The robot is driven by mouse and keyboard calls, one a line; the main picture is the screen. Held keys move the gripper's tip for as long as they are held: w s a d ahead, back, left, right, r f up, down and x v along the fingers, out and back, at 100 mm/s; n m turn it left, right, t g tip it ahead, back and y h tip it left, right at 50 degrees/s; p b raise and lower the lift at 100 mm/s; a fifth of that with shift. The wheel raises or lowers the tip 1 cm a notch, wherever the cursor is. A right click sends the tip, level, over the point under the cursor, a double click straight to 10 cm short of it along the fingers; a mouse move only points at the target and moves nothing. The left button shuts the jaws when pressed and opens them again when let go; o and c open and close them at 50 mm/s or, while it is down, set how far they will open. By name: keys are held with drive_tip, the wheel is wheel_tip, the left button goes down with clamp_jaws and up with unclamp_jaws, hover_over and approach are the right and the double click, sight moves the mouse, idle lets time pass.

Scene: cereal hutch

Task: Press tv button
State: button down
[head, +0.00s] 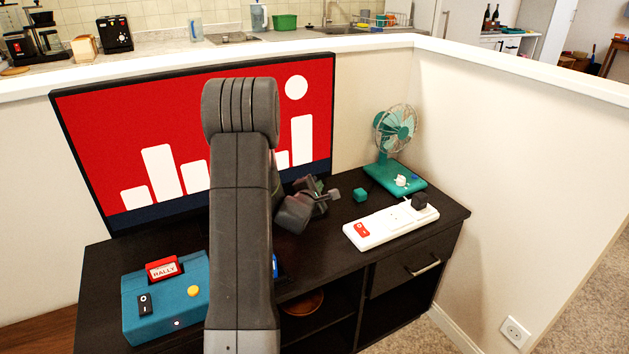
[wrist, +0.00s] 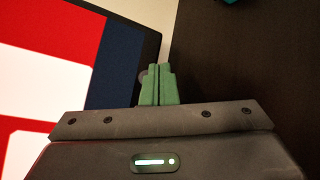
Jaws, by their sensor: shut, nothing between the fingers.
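The TV (head: 110,135) stands on the dark cabinet, its screen lit red with white bars and a white disc. In the wrist view the TV (wrist: 60,35) fills the left side, with its dark border running down beside the fingers. My gripper (head: 335,194) is in front of the TV's lower right corner. Its green fingers (wrist: 159,68) are shut and empty, close to the TV's edge. A small grey rounded shape shows just behind the fingers in the wrist view; I cannot tell whether it is the button or whether they touch it. My arm hides part of the screen.
On the cabinet (head: 440,222) are a blue box (head: 180,300) with a red RALLY sign, a small green cube (head: 360,194), a white power strip (head: 385,228) and a green fan (head: 397,130). A low white wall encloses the cabinet's back and right.

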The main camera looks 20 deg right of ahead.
idle(0.8)
drive_tip(key=shift+w+p, duration=0.4)
drive_tip(key=shift+p, duration=0.05)
drive_tip(key=shift+w+p, duration=0.3)
drive_tip(key=shift+w, duration=0.1)
idle(0.4)
drive_tip(key=shift+s, duration=0.8)
drive_tip(key=shift+s, duration=0.1)
drive_tip(key=shift+s+d+b, duration=0.2)
drive_tip(key=shift+s+b, duration=0.85)
drive_tip(key=shift+s, duration=1.35)
drive_tip(key=shift+w, duration=0.1)
